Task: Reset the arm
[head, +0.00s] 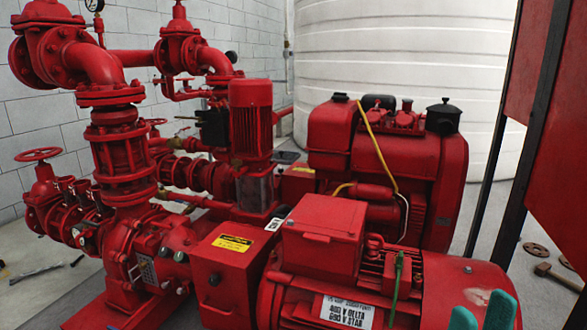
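My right gripper (481,306) shows at the bottom right edge as two teal fingertips. They stand apart with a gap between them, and nothing shows between them. The fingertips appear in front of the right end of the red electric motor (335,235); I cannot tell how far they are from its casing. The rest of the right arm is below the frame. My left gripper and arm are not in view.
Red pumps and pipes (122,150) fill the left and middle. A red diesel engine (385,160) stands behind the motor. A black-framed red panel (555,110) is at right. A hammer (560,277) and rusty discs (535,249) lie on the floor at right.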

